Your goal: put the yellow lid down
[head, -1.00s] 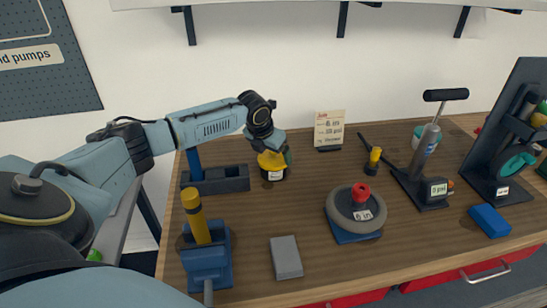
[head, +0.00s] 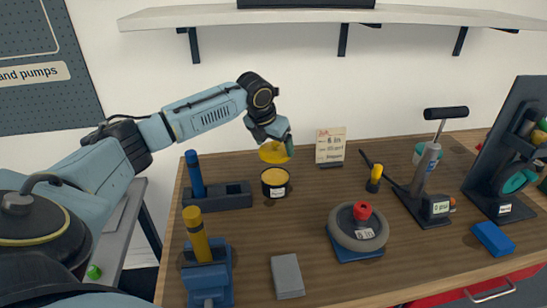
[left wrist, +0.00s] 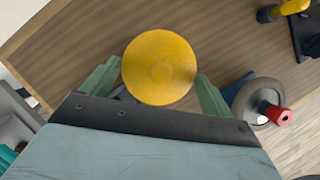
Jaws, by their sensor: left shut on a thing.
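The yellow lid (head: 274,152) is a round disc held tilted in the air by my left gripper (head: 284,140). In the left wrist view the lid (left wrist: 159,67) lies between the two green fingers (left wrist: 158,86), which are shut on it. Below it, apart from it, a dark round jar (head: 275,190) with a white label stands upright on the wooden bench (head: 300,225); its open top shows yellow-orange. My right gripper is not in view.
A blue-grey block rack (head: 217,197) stands left of the jar. A wheel (head: 358,228) on a blue base, a grey block (head: 287,276) and a hand pump (head: 427,180) stand around. A card (head: 330,145) stands behind. Bare wood lies between the jar and the grey block.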

